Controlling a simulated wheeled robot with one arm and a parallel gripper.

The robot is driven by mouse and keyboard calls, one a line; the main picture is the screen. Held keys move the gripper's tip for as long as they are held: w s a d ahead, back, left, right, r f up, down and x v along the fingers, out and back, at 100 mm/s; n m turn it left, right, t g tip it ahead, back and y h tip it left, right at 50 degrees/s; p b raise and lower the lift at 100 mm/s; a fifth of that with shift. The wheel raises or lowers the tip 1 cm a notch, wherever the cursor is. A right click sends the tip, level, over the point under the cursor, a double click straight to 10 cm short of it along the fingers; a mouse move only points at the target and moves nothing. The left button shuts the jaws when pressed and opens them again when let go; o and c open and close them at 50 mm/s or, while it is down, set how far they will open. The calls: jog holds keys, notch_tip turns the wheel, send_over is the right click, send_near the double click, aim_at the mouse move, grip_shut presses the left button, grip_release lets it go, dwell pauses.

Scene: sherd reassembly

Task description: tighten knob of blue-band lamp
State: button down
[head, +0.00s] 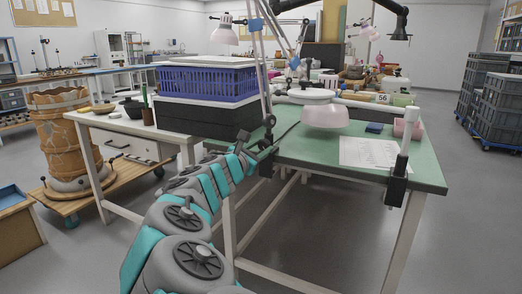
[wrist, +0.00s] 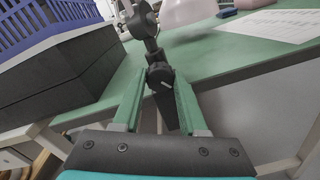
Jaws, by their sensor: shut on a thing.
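The lamp's dark clamp and joint stand at the left edge of the green table, with its pale arm (head: 264,85) rising from them. Blue pieces (head: 294,62) show on the lamp arms above. A pinkish shade (head: 326,115) hangs low over the table. In the wrist view a black knob (wrist: 160,77) with a small pale mark sits between my fingertips. My gripper (wrist: 159,90) is shut on this knob, one finger on each side. In the head view my gripper (head: 255,148) is small and dark at the clamp, and the knob is hard to make out.
A blue crate (head: 208,84) on black boxes stands close left of the clamp. A paper sheet (head: 374,153) lies on the green table (head: 290,150). A white post (head: 403,152) in a black clamp stands at the front right corner. Open floor lies right of the table.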

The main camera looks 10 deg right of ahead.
dwell(0.4)
jog(key=shift+c, duration=2.2)
grip_release()
jog(key=v, duration=0.8)
jog(key=shift+d, duration=0.1)
